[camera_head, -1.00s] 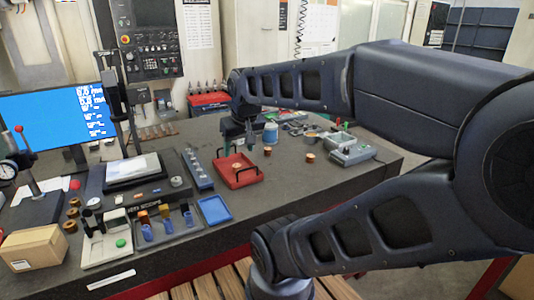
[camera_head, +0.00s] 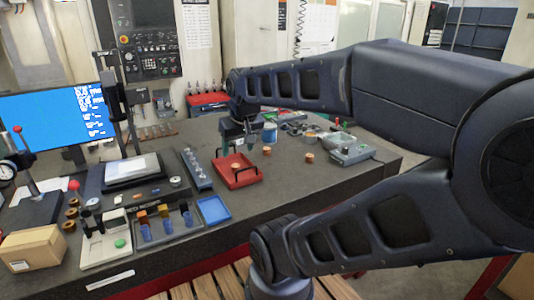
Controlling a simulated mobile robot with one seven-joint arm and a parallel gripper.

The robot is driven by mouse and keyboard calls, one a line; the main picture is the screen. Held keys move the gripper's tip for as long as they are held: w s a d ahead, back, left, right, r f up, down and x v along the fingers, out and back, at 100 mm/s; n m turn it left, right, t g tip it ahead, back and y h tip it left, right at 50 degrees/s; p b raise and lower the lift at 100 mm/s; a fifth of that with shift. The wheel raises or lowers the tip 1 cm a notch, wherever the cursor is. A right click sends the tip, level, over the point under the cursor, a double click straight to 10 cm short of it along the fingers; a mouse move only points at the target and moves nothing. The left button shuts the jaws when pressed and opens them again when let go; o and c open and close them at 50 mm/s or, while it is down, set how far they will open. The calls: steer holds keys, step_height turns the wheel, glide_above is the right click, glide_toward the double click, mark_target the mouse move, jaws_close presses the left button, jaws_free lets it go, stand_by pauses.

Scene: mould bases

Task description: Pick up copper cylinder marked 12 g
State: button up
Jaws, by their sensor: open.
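Several small copper-coloured cylinders show on the dark bench, and their markings are too small to read, so I cannot tell which is marked 12 g. One copper cylinder (camera_head: 309,157) stands on the bare bench right of the red tray. Another copper piece (camera_head: 236,168) is in the red tray (camera_head: 245,184). A third copper piece (camera_head: 267,151) is just right of my gripper. My gripper (camera_head: 239,147) points down over the back of the red tray, open, with nothing visible between its fingers. It is left of the lone copper cylinder and apart from it.
A blue tray (camera_head: 213,210), a row block (camera_head: 196,168) and a blue-labelled jar (camera_head: 270,132) stand close by. The monitor (camera_head: 58,116) stands at the left. Bare bench lies right of the red tray.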

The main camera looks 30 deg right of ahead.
steer(key=w+d+n+h, duration=0.2)
steer(key=w+d+n, duration=0.3)
steer(key=w+n, duration=0.4)
steer(key=n+g, duration=0.1)
steer(key=n, duration=1.9)
glide_toward(267, 148)
steer(key=shift+h, duration=0.3)
steer(key=shift+a+x, duration=0.2)
steer(key=shift+x, duration=1.9)
steer(key=shift+a+x, duration=0.15)
steer(key=shift+x, duration=1.95)
steer(key=shift+s+f, duration=0.15)
steer(key=shift+s, duration=0.1)
steer(key=c, duration=1.3)
